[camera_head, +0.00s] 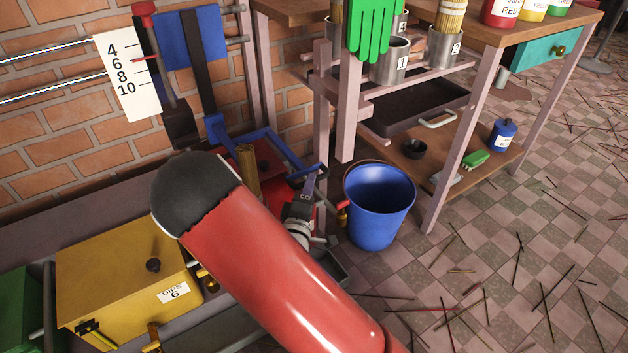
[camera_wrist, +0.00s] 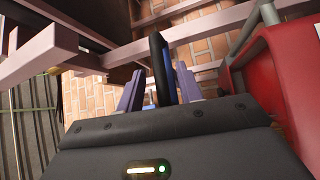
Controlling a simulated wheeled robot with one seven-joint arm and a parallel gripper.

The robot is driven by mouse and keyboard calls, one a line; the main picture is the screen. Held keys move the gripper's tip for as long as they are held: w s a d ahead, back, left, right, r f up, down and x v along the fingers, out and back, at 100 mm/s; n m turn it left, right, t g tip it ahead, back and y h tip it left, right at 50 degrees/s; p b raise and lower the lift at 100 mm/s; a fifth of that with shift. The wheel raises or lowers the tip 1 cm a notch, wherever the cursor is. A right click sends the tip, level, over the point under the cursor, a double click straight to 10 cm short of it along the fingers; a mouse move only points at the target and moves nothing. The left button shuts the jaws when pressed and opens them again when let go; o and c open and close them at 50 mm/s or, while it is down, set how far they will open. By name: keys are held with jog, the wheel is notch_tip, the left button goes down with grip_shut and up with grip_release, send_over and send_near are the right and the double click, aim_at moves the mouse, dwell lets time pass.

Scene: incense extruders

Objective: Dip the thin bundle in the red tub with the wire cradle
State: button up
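The red tub (camera_head: 268,158) stands against the brick wall at the middle, partly hidden behind my red arm; a red surface (camera_wrist: 292,85) fills the right of the wrist view. A thin tan bundle (camera_head: 249,174) stands nearly upright beside my arm at the tub; its lower end is hidden. The blue frame of the wire cradle (camera_head: 278,145) lies over the tub, with a dark handle reaching right. My gripper (camera_head: 309,184) is at that handle. In the wrist view, my fingers (camera_wrist: 159,85) stand apart with a black bar (camera_wrist: 160,65) between them and visible gaps.
A yellow tub (camera_head: 110,265) marked 6 is at lower left, a green tub (camera_head: 18,300) beside it. A blue bucket (camera_head: 378,210) stands right of my gripper, near the wooden bench (camera_head: 460,135). Loose sticks litter the tiled floor.

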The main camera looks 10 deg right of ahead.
jog(key=shift+x, duration=1.3)
grip_shut()
